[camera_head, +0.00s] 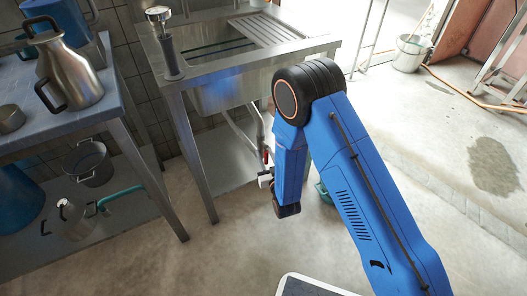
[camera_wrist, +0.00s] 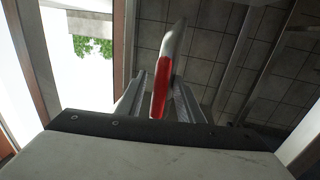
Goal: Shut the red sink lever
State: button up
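The red lever (camera_wrist: 161,88) has a silver upper part and stands between the two fingers of my gripper (camera_wrist: 160,98) in the wrist view. The fingers are apart, one on each side of the red part, and a narrow gap seems to show beside it. In the head view a small red part (camera_head: 266,156) shows below the steel sink (camera_head: 225,92), by the pale end of my arm. My fingers are mostly hidden there behind my blue arm.
A worktable (camera_head: 70,125) at left bears a steel jug (camera_head: 72,72). Pots, including a steel one (camera_head: 68,218), stand on its lower shelf. Sink legs and a lower shelf (camera_head: 222,160) are close to my arm. A white bucket (camera_head: 409,53) stands at back right. Floor in front is clear.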

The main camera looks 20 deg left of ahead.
jog(key=shift+x, duration=1.25)
jog(key=shift+c, duration=0.2)
grip_shut()
